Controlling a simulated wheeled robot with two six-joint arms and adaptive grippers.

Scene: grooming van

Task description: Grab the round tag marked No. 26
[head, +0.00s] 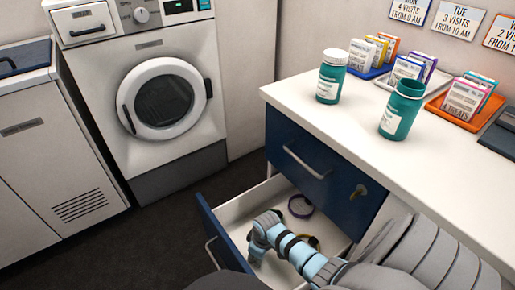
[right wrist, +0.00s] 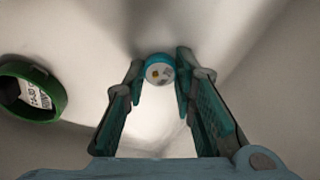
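My right arm reaches down into the open drawer (head: 238,212), and my right gripper (head: 256,250) is low inside it. In the right wrist view the right gripper (right wrist: 160,78) is open, its two fingers apart. A small round teal-rimmed thing (right wrist: 159,70) with a pale, spotted face shows between the fingertips; I cannot tell whether they touch it. A green-rimmed round thing (right wrist: 32,88) with a printed white label lies to the left, outside the fingers. I cannot read No. 26 on either. My left gripper is not in view.
In the drawer, a purple-rimmed round thing (head: 301,206) and a yellow thing (head: 309,241) lie near my arm. The drawer walls are close around the gripper. Two teal bottles (head: 331,76) (head: 402,109) and trays of packets stand on the counter (head: 300,92) above.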

